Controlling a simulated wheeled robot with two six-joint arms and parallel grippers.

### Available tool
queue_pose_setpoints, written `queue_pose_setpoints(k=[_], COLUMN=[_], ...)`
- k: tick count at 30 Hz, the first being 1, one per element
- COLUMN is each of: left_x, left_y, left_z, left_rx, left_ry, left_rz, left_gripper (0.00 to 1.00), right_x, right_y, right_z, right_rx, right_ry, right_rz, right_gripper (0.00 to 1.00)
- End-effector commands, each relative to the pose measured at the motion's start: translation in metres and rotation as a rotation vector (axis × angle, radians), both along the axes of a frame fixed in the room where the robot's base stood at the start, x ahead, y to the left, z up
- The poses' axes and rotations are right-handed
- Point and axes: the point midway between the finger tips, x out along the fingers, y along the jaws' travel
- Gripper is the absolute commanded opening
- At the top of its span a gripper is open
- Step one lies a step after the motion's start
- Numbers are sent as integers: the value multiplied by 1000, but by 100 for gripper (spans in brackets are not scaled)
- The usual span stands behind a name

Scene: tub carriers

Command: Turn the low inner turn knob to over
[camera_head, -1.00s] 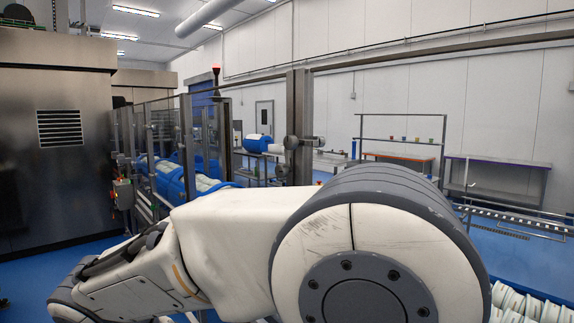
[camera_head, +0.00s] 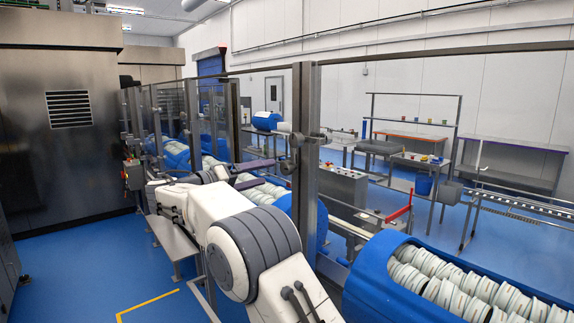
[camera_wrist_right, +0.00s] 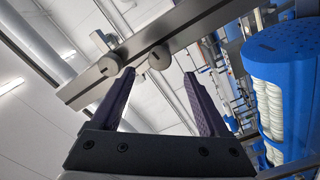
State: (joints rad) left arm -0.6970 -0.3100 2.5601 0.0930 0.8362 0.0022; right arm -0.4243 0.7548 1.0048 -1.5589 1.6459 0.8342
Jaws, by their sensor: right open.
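A grey metal fence post (camera_head: 305,190) stands in the middle of the head view and crosses the right wrist view diagonally (camera_wrist_right: 195,30). Round knobs sit on it. In the wrist view one knob (camera_wrist_right: 160,57) is on the near face, and another (camera_wrist_right: 110,65) is beside it towards the left. I cannot tell which is the low inner one. My right gripper (camera_head: 268,172) points at the post from the left. In the wrist view its purple fingers (camera_wrist_right: 159,75) are open and empty, with the near knob just beyond the gap. My left gripper is not in view.
A blue tub (camera_head: 385,265) with stacked white rings lies at the right front. Another blue tub (camera_wrist_right: 275,50) shows at the right of the wrist view. A steel cabinet (camera_head: 60,150) stands at the left. The blue floor (camera_head: 85,265) at front left is clear.

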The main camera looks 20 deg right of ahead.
Motion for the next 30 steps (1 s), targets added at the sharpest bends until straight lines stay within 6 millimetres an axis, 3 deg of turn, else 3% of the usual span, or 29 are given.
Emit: queue_pose_setpoints(k=[3, 10, 23, 29, 30], left_x=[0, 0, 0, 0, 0], left_y=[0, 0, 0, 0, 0], left_z=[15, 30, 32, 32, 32], left_rx=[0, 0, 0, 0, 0], left_ry=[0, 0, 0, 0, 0], left_rz=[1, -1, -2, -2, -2], left_gripper=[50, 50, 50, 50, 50], right_x=[8, 19, 23, 23, 23], right_y=[-24, -56, -65, -65, -65], right_z=[5, 3, 0, 0, 0], right_rx=[-1, 1, 1, 2, 2], right_ry=[3, 2, 3, 3, 3], right_rz=[-4, -2, 0, 1, 1], right_gripper=[78, 78, 78, 2, 0])
